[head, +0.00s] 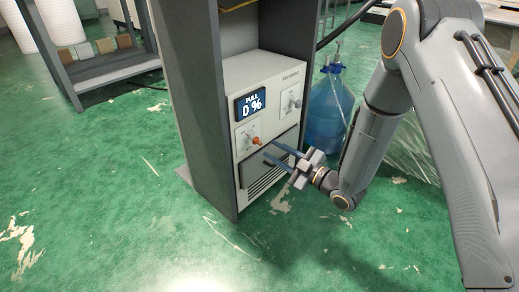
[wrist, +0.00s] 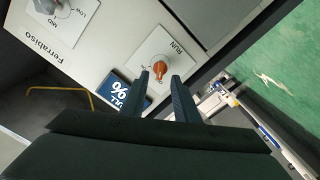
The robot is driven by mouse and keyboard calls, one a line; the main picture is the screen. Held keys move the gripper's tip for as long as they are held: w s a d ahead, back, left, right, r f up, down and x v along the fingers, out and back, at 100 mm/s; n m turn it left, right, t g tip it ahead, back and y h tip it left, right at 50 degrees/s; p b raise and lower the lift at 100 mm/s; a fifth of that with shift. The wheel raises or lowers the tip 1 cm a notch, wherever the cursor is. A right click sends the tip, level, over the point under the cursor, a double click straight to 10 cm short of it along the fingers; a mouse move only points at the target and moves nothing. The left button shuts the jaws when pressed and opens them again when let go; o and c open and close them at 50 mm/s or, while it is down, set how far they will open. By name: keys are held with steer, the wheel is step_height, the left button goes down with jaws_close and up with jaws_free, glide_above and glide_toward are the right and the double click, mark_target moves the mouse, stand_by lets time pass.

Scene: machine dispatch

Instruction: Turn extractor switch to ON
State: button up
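The extractor is a white machine (head: 285,72) set in a grey frame. An orange switch knob (head: 256,141) sits on a small white plate low on its front. In the wrist view the orange knob (wrist: 159,68) shows beside the word RUN; a second label by it is partly hidden. My gripper (head: 272,150) is open and empty, its two blue fingers pointing at the knob from the right. In the wrist view my gripper (wrist: 160,78) has its fingertips apart, with the knob appearing just ahead of the gap between them. I cannot tell if they touch it.
A grey knob (head: 296,103) with LOW and MID marks sits to the upper right. A dark panel (head: 267,158) and vents lie below. A blue water bottle (head: 327,108) stands right of the frame. Green floor in front is clear.

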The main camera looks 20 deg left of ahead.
mark_target(260, 143)
steer(key=b+x, duration=0.3)
steer(key=x, duration=0.4)
steer(key=shift+w+a, duration=0.1)
steer(key=shift+a, duration=0.25)
steer(key=c, duration=0.7)
